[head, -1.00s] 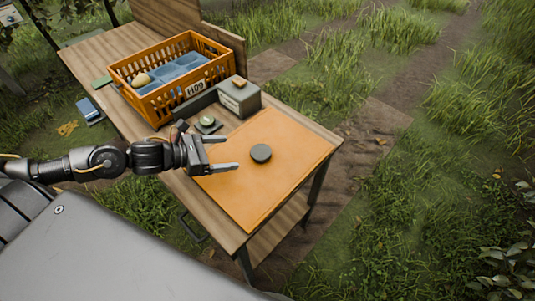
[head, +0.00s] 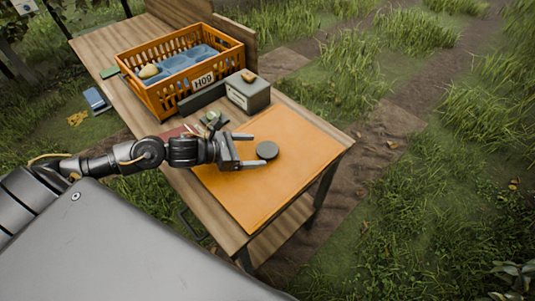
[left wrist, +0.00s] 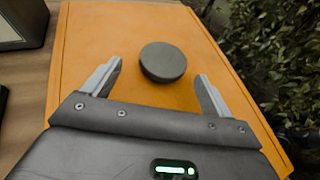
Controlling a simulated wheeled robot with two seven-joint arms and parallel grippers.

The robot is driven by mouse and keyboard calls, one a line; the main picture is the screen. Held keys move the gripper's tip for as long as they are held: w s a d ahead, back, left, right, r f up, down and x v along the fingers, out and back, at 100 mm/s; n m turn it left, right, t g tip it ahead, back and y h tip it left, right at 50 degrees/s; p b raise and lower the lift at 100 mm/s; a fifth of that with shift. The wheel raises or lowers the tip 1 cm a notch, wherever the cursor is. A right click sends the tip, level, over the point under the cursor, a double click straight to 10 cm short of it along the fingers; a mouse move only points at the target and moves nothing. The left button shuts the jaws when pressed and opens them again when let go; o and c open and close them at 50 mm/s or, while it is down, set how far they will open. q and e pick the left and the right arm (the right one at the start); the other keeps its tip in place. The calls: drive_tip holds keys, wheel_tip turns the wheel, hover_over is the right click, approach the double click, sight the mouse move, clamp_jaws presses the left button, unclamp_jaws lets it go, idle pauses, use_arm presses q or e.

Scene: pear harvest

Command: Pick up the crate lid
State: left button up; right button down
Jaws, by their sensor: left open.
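The crate lid (head: 265,190) is a flat orange panel lying on the wooden table, with a dark round knob (head: 267,150) on top. My left gripper (head: 260,151) is open and empty above the lid, its fingertips close to the knob. In the left wrist view the lid (left wrist: 95,40) fills the middle, and the knob (left wrist: 163,62) appears centred just ahead of the gap between the two fingers. I cannot tell whether a finger touches it. My right gripper is not in view.
An orange slatted crate (head: 165,95) with blue trays and a pear stands at the back left of the table. A grey box (head: 247,95) with a fruit on top and a small scale-like item (head: 214,117) stand behind the lid. Grass surrounds the table.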

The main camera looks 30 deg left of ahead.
sight(266, 149)
use_arm(q)
drive_tip(key=shift+d, duration=0.1)
drive_tip(key=shift+w+d+p, duration=0.25)
drive_tip(key=shift+p, duration=0.05)
drive_tip(key=p+x, duration=0.1)
drive_tip(key=x, duration=0.2)
drive_tip(key=shift+w+d, duration=0.2)
drive_tip(key=shift+d, duration=0.1)
drive_tip(key=shift+w+d+f+p, duration=0.3)
drive_tip(key=c, duration=1.1)
drive_tip(key=shift+r, duration=0.1)
drive_tip(key=shift+c, duration=0.7)
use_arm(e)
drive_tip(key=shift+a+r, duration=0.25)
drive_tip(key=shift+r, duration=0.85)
